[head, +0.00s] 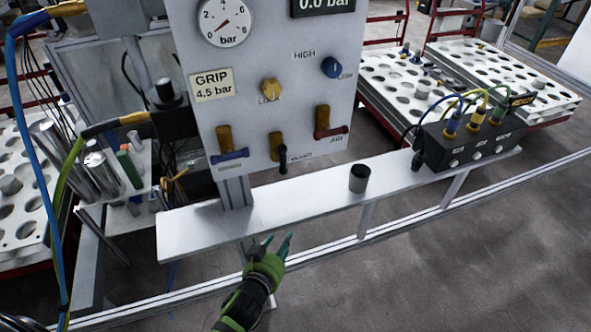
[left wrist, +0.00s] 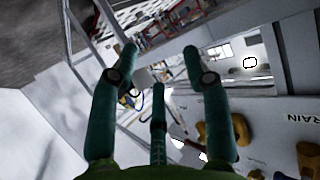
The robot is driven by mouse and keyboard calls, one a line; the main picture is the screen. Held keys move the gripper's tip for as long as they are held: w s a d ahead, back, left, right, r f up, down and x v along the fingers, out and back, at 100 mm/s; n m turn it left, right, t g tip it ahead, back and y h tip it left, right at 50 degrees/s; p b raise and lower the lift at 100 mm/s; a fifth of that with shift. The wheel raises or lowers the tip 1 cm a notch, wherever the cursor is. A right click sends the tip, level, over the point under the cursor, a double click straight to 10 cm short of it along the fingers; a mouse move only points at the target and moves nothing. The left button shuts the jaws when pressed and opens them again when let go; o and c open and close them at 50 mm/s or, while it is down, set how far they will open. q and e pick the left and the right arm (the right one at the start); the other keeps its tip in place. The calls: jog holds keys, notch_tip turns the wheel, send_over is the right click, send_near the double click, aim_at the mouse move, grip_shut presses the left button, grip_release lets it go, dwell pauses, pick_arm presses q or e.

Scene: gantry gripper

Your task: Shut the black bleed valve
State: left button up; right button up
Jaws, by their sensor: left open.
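The black bleed valve (head: 283,160) is on the lower middle of the grey panel, under a brass body, with its small black handle pointing down. A partly covered label is beside it. My left gripper (head: 279,244) is below the panel, in front of the white shelf's edge, apart from the valve. Its teal fingers are spread and empty; they also show in the left wrist view (left wrist: 160,75). There the panel is at the right with brass fittings (left wrist: 225,142), and I cannot make out the black handle clearly. My right gripper is not in view.
A blue-handled valve (head: 230,156) and a red-handled valve (head: 331,131) flank the black one. Yellow (head: 270,90) and blue (head: 331,67) knobs sit above. A dark cup (head: 359,178) stands on the white shelf (head: 300,190). A black connector block (head: 470,140) is at its right end.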

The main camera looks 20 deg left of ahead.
pick_arm(q)
notch_tip(320, 180, up, 14)
jog(key=w+n+t+p, duration=0.1)
jog(key=w+t, duration=0.1)
jog(key=t, duration=0.1)
jog(key=t+p, duration=0.1)
jog(key=t, duration=0.1)
send_near(284, 157)
jog(key=w, duration=0.2)
jog(key=shift+n+y, duration=0.3)
jog(key=shift+y, duration=0.1)
jog(key=w, duration=0.2)
jog(key=w+p, duration=0.1)
jog(key=w, duration=0.1)
jog(key=w+p, duration=0.1)
jog(key=w, duration=0.2)
jog(key=shift+w+d+r, duration=0.1)
jog(key=shift+d+r, duration=0.15)
jog(key=shift+r, duration=0.05)
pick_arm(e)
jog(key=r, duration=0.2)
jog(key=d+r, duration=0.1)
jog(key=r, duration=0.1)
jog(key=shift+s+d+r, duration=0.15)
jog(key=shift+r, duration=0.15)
